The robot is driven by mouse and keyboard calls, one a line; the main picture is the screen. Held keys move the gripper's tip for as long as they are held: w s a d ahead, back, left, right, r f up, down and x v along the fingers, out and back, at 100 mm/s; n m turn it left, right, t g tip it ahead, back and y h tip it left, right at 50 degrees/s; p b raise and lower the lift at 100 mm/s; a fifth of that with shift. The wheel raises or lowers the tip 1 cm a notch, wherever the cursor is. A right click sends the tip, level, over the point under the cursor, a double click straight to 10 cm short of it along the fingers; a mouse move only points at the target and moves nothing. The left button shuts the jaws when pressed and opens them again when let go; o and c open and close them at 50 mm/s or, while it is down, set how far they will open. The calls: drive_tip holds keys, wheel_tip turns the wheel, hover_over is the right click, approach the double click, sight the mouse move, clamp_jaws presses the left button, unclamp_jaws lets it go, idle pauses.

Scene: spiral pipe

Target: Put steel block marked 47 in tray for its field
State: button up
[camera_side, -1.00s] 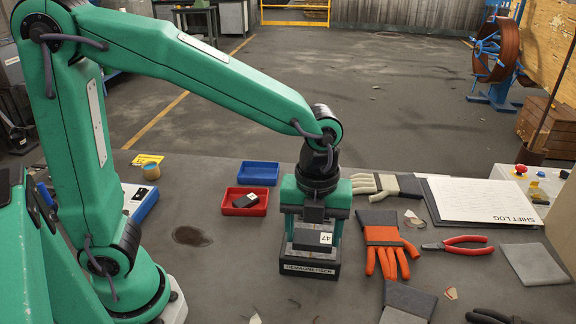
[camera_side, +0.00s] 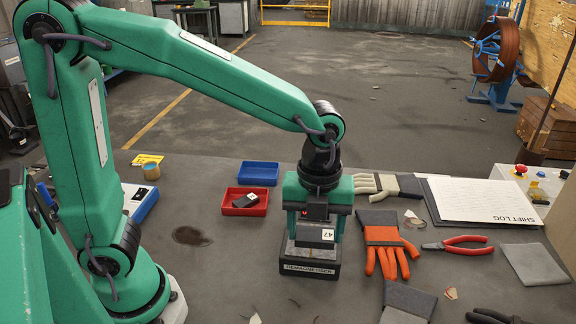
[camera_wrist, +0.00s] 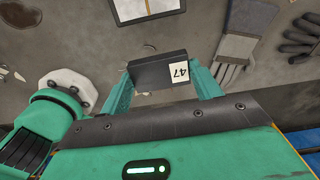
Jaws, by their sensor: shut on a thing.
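My gripper (camera_side: 318,226) is shut on the dark steel block (camera_side: 308,234) with the white label 47. The block sits between my fingers in the wrist view (camera_wrist: 158,74), label toward the right. In the side view I hold it at the black block-shaped stand marked DEMAGNETISER (camera_side: 310,269); I cannot tell whether they touch.
An orange glove (camera_side: 385,240) and a cream glove (camera_side: 372,185) lie right of my gripper. Beyond are the shift log (camera_side: 485,200), red pliers (camera_side: 460,245) and a grey cloth (camera_side: 533,264).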

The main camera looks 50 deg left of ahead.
drive_tip(key=w+a+n, duration=0.3)
drive_tip(key=w+a, duration=0.3)
drive_tip(key=w, duration=0.1)
drive_tip(key=n, duration=0.6)
hover_over(259, 176)
wheel_tip(259, 176, down, 13)
drive_tip(key=shift+r, duration=0.2)
drive_tip(key=shift+f, duration=2)
drive_tip(key=shift+f, duration=0.1)
drive_tip(key=o, duration=1.1)
drive_tip(key=shift+f, duration=0.1)
